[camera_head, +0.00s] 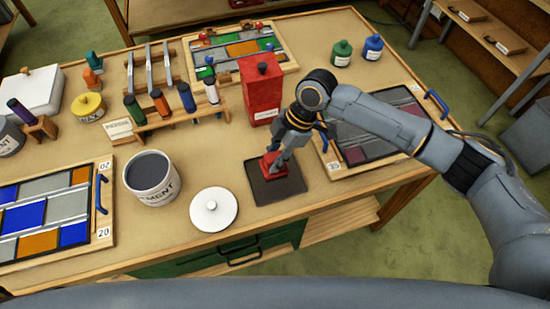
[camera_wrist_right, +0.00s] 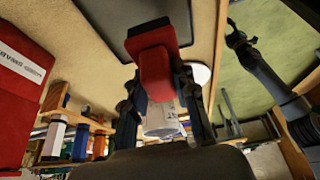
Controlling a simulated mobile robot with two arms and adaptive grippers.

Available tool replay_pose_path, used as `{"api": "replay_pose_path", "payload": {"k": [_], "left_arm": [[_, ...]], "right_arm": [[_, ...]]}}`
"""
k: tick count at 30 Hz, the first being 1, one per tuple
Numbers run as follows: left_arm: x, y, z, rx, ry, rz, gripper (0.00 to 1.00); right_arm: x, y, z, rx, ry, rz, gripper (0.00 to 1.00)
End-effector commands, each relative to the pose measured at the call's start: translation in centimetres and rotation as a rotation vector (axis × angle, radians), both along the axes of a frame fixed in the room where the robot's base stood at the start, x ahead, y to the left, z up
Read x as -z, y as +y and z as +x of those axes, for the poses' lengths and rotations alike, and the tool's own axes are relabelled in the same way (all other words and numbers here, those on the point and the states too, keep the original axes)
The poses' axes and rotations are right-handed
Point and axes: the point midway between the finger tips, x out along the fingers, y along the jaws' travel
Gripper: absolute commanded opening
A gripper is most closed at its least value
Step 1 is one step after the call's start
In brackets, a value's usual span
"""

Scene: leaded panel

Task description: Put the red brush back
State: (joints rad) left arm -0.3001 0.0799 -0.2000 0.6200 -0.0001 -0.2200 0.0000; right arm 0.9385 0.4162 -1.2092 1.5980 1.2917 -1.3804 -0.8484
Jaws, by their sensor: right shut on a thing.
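The red brush (camera_head: 276,170) is upright over the dark square mat (camera_head: 264,193) near the table's front edge. I cannot tell whether it touches the mat. My right gripper (camera_head: 283,152) reaches down from above and is shut on the brush's upper part. In the right wrist view, the red brush (camera_wrist_right: 157,70) is between the two dark fingers, with the dark mat (camera_wrist_right: 105,12) beyond it. A dark arm end at the right of that view, apparently my left gripper (camera_wrist_right: 236,36), is away from the table; its jaws are unclear.
A tall red box (camera_head: 261,92) stands just behind the mat. A white lid (camera_head: 213,211) and cement tub (camera_head: 151,180) are left of it. A leaded panel (camera_head: 375,130) lies to the right under my arm. A rack of tools (camera_head: 168,122) stands further back.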

Motion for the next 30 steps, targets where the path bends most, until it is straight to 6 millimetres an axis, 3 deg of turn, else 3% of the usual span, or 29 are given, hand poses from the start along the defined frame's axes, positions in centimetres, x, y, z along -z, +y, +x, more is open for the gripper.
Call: {"api": "replay_pose_path", "payload": {"k": [8,15,26,27,30], "left_arm": [[-0.6,0.0,0.0,0.0,0.0,0.0,0.4],[-2.3,0.0,0.0,0.0,0.0,0.0,0.4],[-1.8,0.0,0.0,0.0,0.0,0.0,0.4],[-1.9,0.0,0.0,0.0,0.0,0.0,0.4],[-1.9,0.0,0.0,0.0,0.0,0.0,0.4]], "right_arm": [[1.7,0.0,1.5,0.002,0.001,0.001,0.03],[4.5,0.0,1.4,0.001,0.002,0.001,0.03],[5.1,0.0,1.4,0.0,0.001,0.002,0.03],[5.0,0.0,1.4,0.0,0.0,0.001,0.34],[5.0,0.0,1.4,0.001,0.001,0.001,0.5]]}}
